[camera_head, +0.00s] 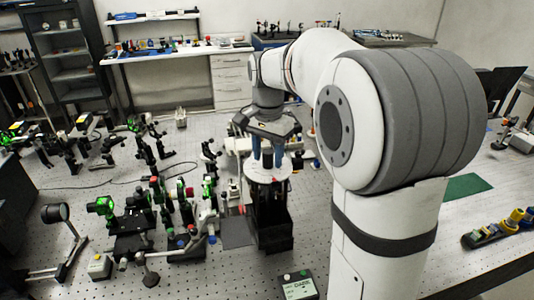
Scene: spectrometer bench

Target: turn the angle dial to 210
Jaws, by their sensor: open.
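A round white disc (261,179), which looks like the angle dial, lies flat on top of a black post-like stand (271,218) near the middle of the bench. Its markings and present angle are too small to read. My gripper (267,164) points straight down with its two blue fingers apart over the disc. The fingertips are at or just above the disc's top. I cannot tell whether they touch it or a small knob between them. My gripper and arm hide part of the disc's far side.
Optics mounts with green glowing parts (105,206) crowd the perforated bench to the left. A small box with buttons (298,286) stands in front. A lens on a stand (55,213) is at far left. A green mat (466,187) lies at right. Bare bench shows at front left.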

